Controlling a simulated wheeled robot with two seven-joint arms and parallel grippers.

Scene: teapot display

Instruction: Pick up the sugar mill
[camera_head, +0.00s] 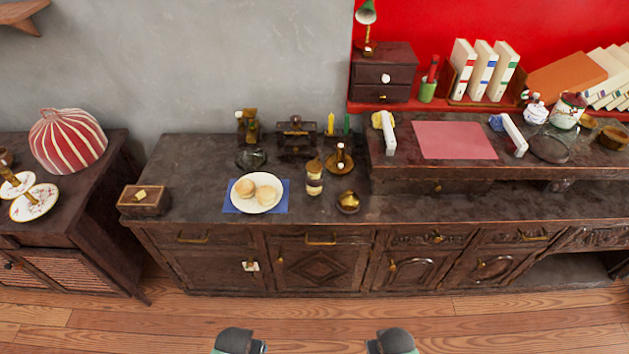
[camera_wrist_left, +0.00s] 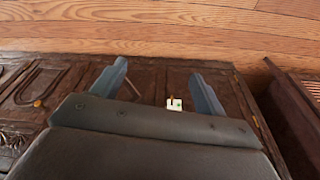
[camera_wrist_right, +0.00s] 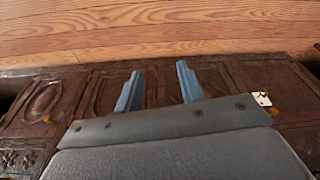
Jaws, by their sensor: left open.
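What looks like the sugar mill (camera_head: 314,178) is a small upright jar with a pale label and a brownish top. It stands on the dark wooden sideboard (camera_head: 185,205), right of a plate of buns. My left gripper (camera_wrist_left: 159,67) is open and empty in the left wrist view, with cabinet doors and floor beyond its fingers. My right gripper (camera_wrist_right: 160,67) has its fingers apart with nothing between them in the right wrist view. Both grippers are away from the mill. In the head view only dark parts of my arms show at the bottom edge; the fingers are hidden there.
A white plate (camera_head: 243,204) of buns lies on a blue cloth, left of the mill. A brass candle holder (camera_head: 341,168) stands close behind it, and a brass pot (camera_head: 348,202) to its right. A raised shelf (camera_head: 395,178) begins farther right.

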